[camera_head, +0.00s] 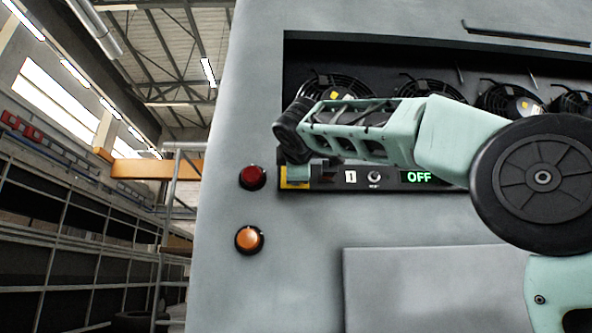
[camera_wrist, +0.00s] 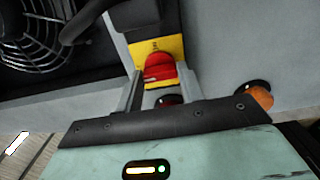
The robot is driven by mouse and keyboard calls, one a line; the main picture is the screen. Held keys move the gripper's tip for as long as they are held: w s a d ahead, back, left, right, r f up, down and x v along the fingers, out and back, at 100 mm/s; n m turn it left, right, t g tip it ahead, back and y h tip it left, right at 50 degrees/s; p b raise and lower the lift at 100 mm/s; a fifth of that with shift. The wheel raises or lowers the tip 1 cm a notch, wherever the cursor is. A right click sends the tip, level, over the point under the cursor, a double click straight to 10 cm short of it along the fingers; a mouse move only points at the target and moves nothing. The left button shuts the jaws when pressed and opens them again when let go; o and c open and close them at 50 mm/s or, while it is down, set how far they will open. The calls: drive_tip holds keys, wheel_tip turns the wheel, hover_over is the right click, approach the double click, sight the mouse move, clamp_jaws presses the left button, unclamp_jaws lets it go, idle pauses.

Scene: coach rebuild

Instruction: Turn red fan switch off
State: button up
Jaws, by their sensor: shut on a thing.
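The red fan switch (camera_wrist: 158,68) sits on a yellow plate (camera_wrist: 143,48) in the wrist view. My gripper (camera_wrist: 159,86) has one finger on each side of the switch and is shut on it. In the head view my gripper (camera_head: 298,173) is at the left end of the dark control strip, over the yellow plate (camera_head: 291,184), and hides the switch there. A green display (camera_head: 418,177) on the strip reads "OFF".
A dark red round button (camera_head: 252,177) and an orange button (camera_head: 249,240) are on the grey panel, left of the strip. A small white switch (camera_head: 350,176) is left of the display. Several black fans (camera_head: 430,88) fill the recess above.

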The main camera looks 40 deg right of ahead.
drive_tip(key=o, duration=1)
drive_tip(key=shift+a, duration=0.1)
drive_tip(key=b+v, duration=0.6)
drive_tip(key=v, duration=1.1)
drive_tip(key=shift+s+a+f, duration=0.1)
drive_tip(key=shift+a, duration=0.05)
